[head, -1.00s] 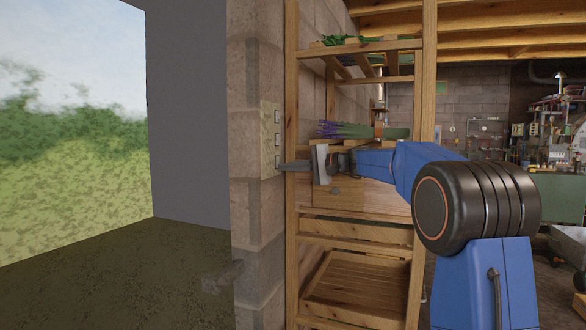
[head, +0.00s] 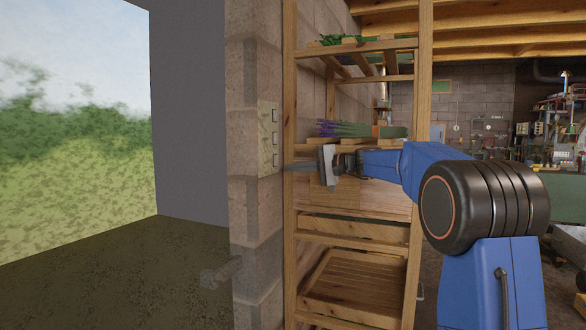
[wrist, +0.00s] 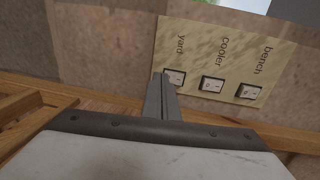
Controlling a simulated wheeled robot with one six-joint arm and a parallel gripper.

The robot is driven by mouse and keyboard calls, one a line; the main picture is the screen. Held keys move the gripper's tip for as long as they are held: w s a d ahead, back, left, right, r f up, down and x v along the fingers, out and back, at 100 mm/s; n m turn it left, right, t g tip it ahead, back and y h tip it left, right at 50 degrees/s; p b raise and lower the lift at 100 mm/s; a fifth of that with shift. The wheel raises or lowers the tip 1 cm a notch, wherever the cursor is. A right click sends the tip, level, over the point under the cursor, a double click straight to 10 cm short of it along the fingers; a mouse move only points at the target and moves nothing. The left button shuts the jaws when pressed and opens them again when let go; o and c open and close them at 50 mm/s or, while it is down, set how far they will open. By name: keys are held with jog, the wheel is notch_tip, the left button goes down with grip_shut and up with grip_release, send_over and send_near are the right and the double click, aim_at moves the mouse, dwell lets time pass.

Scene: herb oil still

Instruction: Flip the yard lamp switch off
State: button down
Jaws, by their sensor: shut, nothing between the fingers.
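A switch plate (wrist: 190,45) carries the labels yard, cooler and bench, each beside a small white rocker. It also shows on the block pillar in the head view (head: 267,128). The yard switch (wrist: 176,77) is at the left in the wrist view and seems to be the lowest one in the head view (head: 275,160). My gripper (wrist: 163,76) is shut and empty. In the wrist view its tips overlap the left edge of the yard switch; in the head view they (head: 286,167) show just right of the plate. I cannot tell which way the yard rocker is tipped.
The cooler switch (wrist: 212,85) and bench switch (wrist: 248,92) sit close beside the yard one. A wooden rack (head: 290,220) with herb bundles stands right next to the pillar, with my arm in front of it. A bar (head: 222,272) sticks out low on the pillar.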

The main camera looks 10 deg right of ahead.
jog(key=f+v, duration=0.2)
jog(key=v, duration=0.8)
jog(key=shift+f, duration=0.2)
jog(key=shift+d, duration=0.15)
jog(key=s+a+f+n+g+h, duration=0.1)
jog(key=s+a+f+h, duration=0.15)
jog(key=s+f, duration=0.4)
jog(key=s+a+f+n+g+h, duration=0.15)
jog(key=s+a+f, duration=0.25)
jog(key=s, duration=0.6)
jog(key=s+a+f+g+h, duration=0.25)
jog(key=s+f, duration=0.25)
jog(key=s, duration=0.4)
jog(key=s+d+f+n+h, duration=0.2)
jog(key=s+d+f+h, duration=0.1)
jog(key=s+f, duration=0.6)
jog(key=s+d+f+n+h, duration=0.2)
jog(key=s+d+f+h, duration=0.2)
jog(key=s+f, duration=0.6)
jog(key=s, duration=0.6)
jog(key=shift+s+f+n, duration=0.15)
jog(key=shift+n, duration=0.2)
jog(key=shift+d, duration=0.15)
